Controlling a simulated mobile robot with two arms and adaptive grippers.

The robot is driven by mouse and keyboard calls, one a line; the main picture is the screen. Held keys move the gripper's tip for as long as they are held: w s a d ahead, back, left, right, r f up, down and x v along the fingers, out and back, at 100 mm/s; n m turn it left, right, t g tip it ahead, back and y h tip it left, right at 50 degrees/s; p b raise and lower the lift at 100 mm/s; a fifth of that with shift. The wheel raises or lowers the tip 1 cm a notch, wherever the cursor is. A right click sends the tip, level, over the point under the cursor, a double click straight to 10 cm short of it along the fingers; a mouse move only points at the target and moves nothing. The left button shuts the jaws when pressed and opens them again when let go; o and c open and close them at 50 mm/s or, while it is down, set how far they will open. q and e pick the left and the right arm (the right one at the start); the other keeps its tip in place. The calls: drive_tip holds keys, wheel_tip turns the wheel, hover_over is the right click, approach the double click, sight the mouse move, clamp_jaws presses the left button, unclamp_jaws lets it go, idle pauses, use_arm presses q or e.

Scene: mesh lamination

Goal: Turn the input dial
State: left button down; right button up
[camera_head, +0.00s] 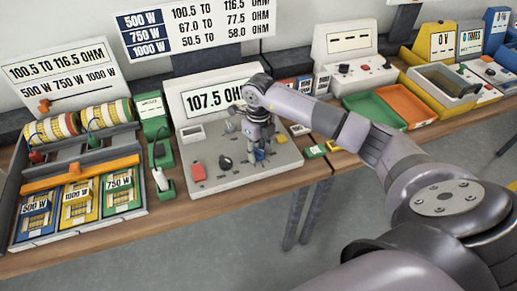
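The grey tester panel (235,179) with a "107.5 OHM" display (208,99) stands on the wooden bench. A dark round knob (225,163) and a red block-shaped control (197,172) are on its top face. No label tells me which control is the input dial. My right gripper (259,153) points down over the right part of the panel, to the right of the dark knob and apart from it. A small blue part shows at its fingertips, and the gripper hides what lies beneath. I cannot tell whether it is open or touching the panel. My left gripper is not in view.
A rack with striped coils (104,115) and resistor cards stands left. Green holders (163,179) stand beside the panel. Green (374,110) and orange (405,104) trays and other instruments lie right. My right arm crosses above the bench.

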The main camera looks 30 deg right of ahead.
drive_tip(key=c, duration=0.7)
drive_tip(key=shift+m, duration=0.3)
drive_tip(key=m, duration=0.3)
drive_tip(key=shift+b, duration=0.35)
drive_tip(key=shift+w+r+m, duration=0.1)
drive_tip(key=shift+m, duration=1.9)
drive_tip(key=o, duration=1.2)
drive_tip(key=shift+c, duration=0.2)
